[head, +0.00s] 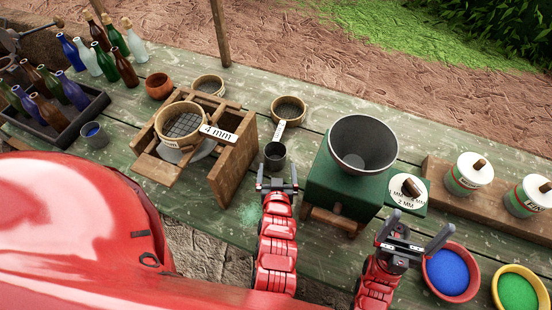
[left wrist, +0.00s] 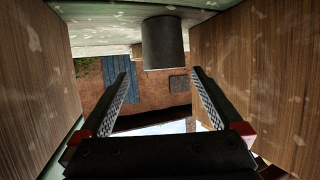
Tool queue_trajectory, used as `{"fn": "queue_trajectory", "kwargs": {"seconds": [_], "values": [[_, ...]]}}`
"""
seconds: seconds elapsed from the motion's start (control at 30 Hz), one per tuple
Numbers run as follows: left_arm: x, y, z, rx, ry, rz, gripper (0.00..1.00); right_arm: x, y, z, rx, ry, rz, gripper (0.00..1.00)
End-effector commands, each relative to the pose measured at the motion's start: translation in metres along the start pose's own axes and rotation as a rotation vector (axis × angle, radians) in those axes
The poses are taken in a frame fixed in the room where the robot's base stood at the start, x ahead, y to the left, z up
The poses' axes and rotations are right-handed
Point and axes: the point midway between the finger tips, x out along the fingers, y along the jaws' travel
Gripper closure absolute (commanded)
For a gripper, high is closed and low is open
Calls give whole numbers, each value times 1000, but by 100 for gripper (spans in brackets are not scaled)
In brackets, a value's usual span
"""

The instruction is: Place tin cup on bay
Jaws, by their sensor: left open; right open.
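A dark grey tin cup (head: 275,156) stands upright on the green table, between the wooden sieve stand and the green hopper box. My left gripper (head: 277,178) is open just in front of it, jaws toward the cup. In the left wrist view the cup (left wrist: 164,44) shows ahead, roughly centred between the open fingers (left wrist: 160,75), and is not gripped. My right gripper (head: 419,228) is open and empty, near the red bowl. I cannot tell which part of the scene is the bay.
The wooden sieve stand (head: 234,160) and green hopper box (head: 335,182) flank the cup closely. A small sieve (head: 289,109) lies behind it. Another cup (head: 94,136) with blue contents stands at left, near the bottle crate (head: 72,131). A red bowl (head: 450,271) is at right.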

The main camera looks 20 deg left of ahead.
Motion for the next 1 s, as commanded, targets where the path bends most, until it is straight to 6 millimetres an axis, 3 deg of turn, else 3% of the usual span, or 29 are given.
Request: {"fn": "queue_trajectory", "kwargs": {"seconds": [0.4,0.67,1.0], "values": [[58,0,-2,2,-1,-2,0,11,0,-2,0,1,0,0],[73,-3,-1,2,-4,-4,0,16,1,-3,0,0,0,0],[112,-6,2,-1,-5,-4,0,32,2,-6,0,0,0,0]]}}
